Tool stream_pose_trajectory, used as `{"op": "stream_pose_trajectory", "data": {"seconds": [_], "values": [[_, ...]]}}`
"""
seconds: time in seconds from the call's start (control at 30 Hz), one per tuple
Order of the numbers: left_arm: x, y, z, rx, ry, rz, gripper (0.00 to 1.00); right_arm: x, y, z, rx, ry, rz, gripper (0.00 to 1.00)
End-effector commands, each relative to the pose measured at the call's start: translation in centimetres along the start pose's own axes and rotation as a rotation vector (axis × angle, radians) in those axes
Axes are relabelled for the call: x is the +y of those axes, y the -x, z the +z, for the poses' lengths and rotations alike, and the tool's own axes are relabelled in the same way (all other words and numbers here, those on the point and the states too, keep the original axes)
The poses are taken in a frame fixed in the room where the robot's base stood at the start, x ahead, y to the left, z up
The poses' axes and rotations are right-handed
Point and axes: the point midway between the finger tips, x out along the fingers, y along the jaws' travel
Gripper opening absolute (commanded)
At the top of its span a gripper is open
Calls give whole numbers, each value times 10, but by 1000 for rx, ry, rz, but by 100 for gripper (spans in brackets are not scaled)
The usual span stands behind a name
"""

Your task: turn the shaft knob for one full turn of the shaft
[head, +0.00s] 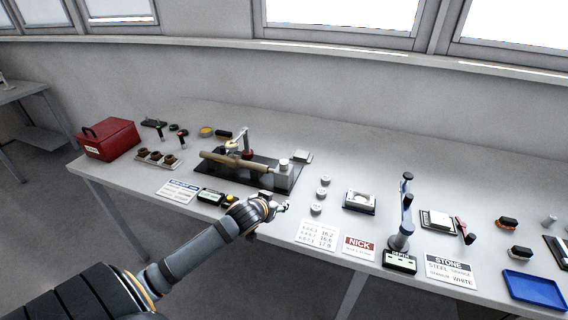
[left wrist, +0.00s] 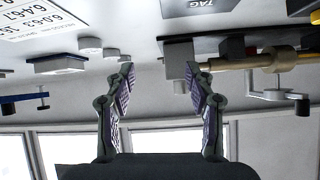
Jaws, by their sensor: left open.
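The shaft rig has a dark base plate (head: 262,181) on the table, with a tan shaft (head: 222,160) lying along it. A pale grey block with a round knob-like cap (head: 283,164) stands at the rig's right end. In the left wrist view, which looks upside down, this grey block (left wrist: 180,60) shows behind the fingers, and the shaft (left wrist: 270,58) runs off to the right. I cannot tell for sure which part is the shaft knob. My left gripper (head: 283,207) is open and empty, in front of the rig's right end. It also shows in the left wrist view (left wrist: 160,75).
A crank-like arm (head: 243,140) rises behind the shaft. Several small grey discs (head: 323,193) lie right of the rig. A red toolbox (head: 108,140) stands at the left.

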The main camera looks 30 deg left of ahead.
Motion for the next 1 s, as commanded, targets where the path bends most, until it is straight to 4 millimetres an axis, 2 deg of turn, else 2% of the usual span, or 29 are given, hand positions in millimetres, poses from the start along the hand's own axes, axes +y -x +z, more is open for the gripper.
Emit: {"op": "stream_pose_trajectory", "data": {"seconds": [0.03,0.1,0.2,0.37,0.47,0.57,0.8,1.0], "values": [[-15,-8,-27,62,12,-5,54,0,0,0,0,0,0,43],[-32,-14,-59,139,43,-1,54,-1,0,0,0,0,-1,43],[-44,-18,-85,200,73,10,54,-2,0,0,1,-1,-2,43],[-47,-19,-90,213,83,14,54,-6,0,-1,1,-3,-7,43],[-47,-27,-92,214,88,12,54,-8,-1,-1,2,-4,-9,43],[-46,-42,-95,214,93,15,54,-8,-2,-1,2,-4,-9,43],[-45,-92,-106,211,88,14,54,-6,1,-1,2,-3,-8,43],[-45,-116,-110,210,83,13,54,-4,1,-2,3,-2,-4,43]]}}
